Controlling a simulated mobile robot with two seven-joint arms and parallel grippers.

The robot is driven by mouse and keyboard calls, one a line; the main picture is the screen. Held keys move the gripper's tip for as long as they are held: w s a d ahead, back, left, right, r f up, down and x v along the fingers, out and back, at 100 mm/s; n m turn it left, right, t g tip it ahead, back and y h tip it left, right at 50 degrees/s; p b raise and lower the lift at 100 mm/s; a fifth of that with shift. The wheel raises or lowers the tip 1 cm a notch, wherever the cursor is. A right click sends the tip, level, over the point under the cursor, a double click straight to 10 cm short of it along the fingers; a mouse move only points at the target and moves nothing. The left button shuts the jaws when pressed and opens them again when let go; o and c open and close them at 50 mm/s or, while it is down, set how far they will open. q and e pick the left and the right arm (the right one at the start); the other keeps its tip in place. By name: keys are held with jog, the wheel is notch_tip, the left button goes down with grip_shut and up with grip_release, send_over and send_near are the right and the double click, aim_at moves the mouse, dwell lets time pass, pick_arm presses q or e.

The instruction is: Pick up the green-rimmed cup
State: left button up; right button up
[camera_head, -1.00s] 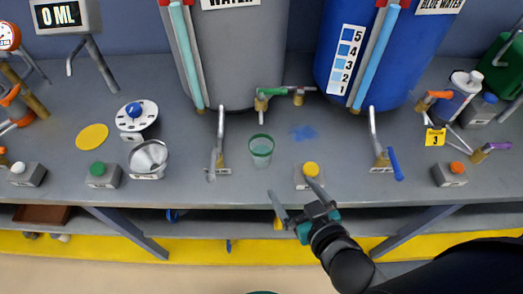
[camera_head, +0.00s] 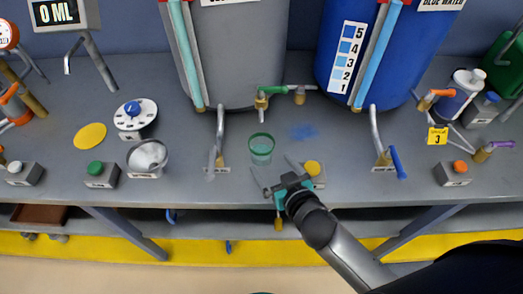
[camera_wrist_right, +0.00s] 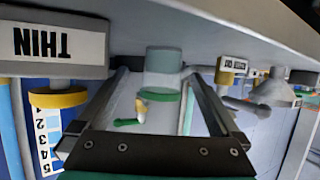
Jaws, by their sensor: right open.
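The green-rimmed cup (camera_head: 261,149) is clear and stands upright on the grey bench, under the green-handled tap (camera_head: 262,99). My right gripper (camera_head: 271,167) is open and empty just in front of the cup, its fingers pointing at it. In the right wrist view, which is upside down, the cup (camera_wrist_right: 163,78) shows beyond and between the spread fingers of the gripper (camera_wrist_right: 160,78). The fingers are not closed on it. Whether a fingertip touches it I cannot tell. My left gripper is not in view.
A yellow button box (camera_head: 313,169) stands close beside my right gripper; its label reads THIN in the right wrist view (camera_wrist_right: 45,42). A metal tap (camera_head: 217,158) stands left of the cup. Grey (camera_head: 240,60) and blue (camera_head: 345,25) tanks stand behind. A funnel (camera_head: 147,157) is further left.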

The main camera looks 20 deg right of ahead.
aim_at(266, 158)
jog(key=shift+a+b+x, duration=0.1)
jog(key=shift+b+x, duration=0.2)
jog(key=shift+x, duration=1.05)
jog(key=shift+a+b+x, duration=0.15)
jog(key=shift+b+x, duration=0.1)
jog(key=shift+x, duration=1.05)
jog(key=shift+s+f, duration=0.1)
jog(key=shift+f, duration=0.05)
jog(key=c, duration=1.4)
jog(key=shift+c, duration=0.2)
jog(key=shift+r+p, duration=0.4)
jog(key=shift+r, duration=0.4)
notch_tip(266, 158, up, 19)
jog(key=p, duration=0.6)
jog(key=shift+f, duration=0.25)
